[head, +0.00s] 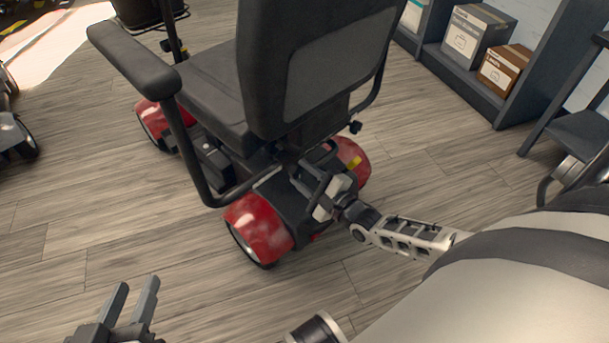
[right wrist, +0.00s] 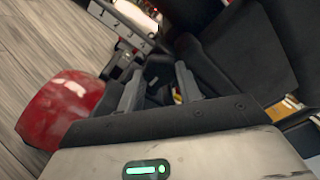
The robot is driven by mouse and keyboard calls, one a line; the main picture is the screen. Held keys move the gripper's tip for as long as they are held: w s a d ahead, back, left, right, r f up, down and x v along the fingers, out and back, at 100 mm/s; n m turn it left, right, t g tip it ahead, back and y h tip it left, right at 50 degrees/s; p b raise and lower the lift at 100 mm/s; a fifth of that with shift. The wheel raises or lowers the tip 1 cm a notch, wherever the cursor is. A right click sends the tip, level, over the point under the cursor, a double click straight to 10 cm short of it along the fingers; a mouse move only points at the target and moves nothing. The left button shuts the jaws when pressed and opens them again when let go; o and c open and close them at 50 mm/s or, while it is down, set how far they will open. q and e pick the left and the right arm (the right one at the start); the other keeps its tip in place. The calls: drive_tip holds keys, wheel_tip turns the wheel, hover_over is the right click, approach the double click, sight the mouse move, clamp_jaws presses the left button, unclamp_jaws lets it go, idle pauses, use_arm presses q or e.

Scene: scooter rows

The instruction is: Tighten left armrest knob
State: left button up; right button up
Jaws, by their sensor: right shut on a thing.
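The scooter's left armrest (head: 130,55) is a black pad at upper left, on a bent black tube (head: 190,155) that runs down and back under the seat. I cannot clearly make out its knob. My right gripper (head: 325,185) is low behind the seat, over the scooter's rear. The right wrist view shows its two grey fingers (right wrist: 158,85) apart with a dark part between them; its shape is unclear. A small black knob (head: 355,127) shows right of the backrest, apart from the gripper. My left gripper (head: 132,305) is open and empty above the floor at lower left.
The tall backrest (head: 320,75) stands over the rear of the scooter. Red rear fenders (head: 262,225) flank my right gripper. A shelf with boxes (head: 475,40) and a dark stool-like item (head: 585,130) are at right.

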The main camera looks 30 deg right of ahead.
drive_tip(key=o, duration=1)
drive_tip(key=shift+s, duration=0.25)
use_arm(q)
drive_tip(key=f+p, duration=0.1)
drive_tip(key=a+f+g+y+p, duration=0.1)
drive_tip(key=p, duration=0.1)
drive_tip(key=shift+w, duration=0.15)
use_arm(e)
drive_tip(key=s+d, duration=0.1)
drive_tip(key=s, duration=0.4)
drive_tip(key=s+d, duration=0.1)
drive_tip(key=s, duration=0.9)
drive_tip(key=shift+s+d, duration=0.1)
drive_tip(key=shift+d, duration=0.3)
